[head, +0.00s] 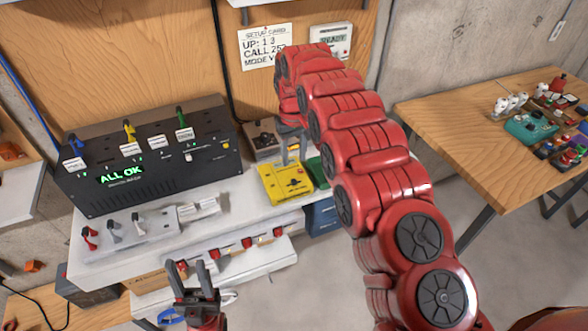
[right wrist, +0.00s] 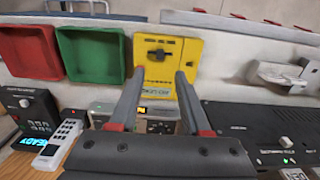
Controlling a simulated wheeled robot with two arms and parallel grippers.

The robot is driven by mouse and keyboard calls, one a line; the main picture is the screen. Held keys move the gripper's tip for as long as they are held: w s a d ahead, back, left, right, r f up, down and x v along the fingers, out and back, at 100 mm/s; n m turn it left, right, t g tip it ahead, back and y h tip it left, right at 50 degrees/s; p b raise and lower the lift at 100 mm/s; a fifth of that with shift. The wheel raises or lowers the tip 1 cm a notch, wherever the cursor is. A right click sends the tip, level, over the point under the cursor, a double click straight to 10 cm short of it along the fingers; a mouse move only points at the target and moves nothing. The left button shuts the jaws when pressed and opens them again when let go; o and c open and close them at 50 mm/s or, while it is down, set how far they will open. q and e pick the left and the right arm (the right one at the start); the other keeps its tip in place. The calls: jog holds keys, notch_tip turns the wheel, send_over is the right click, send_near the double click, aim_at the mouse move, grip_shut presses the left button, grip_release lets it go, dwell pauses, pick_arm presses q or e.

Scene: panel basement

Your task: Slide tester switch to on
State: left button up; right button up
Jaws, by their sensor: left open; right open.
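The yellow tester (head: 284,184) lies on the white bench, right of the black console. It also shows in the right wrist view (right wrist: 187,60), with a dark slot and small knob (right wrist: 160,54) on its face and a small display or label near its lower edge. I cannot tell the switch's position. My right gripper (head: 293,162) is open above the tester's back edge; in the right wrist view its fingers (right wrist: 160,74) appear over the tester's face, with nothing between them. Contact cannot be told. My left gripper (head: 190,268) is open and empty at the bench's front.
The black console (head: 150,150) with switches and a lit "ALL OK" display stands left of the tester. A small grey box (head: 262,138) sits behind it. Green (right wrist: 92,53) and red (right wrist: 31,52) bins lie beside it. A wooden table (head: 480,130) stands at right.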

notch_tip(320, 180, up, 9)
jog(key=shift+p, duration=0.4)
dwell(0.4)
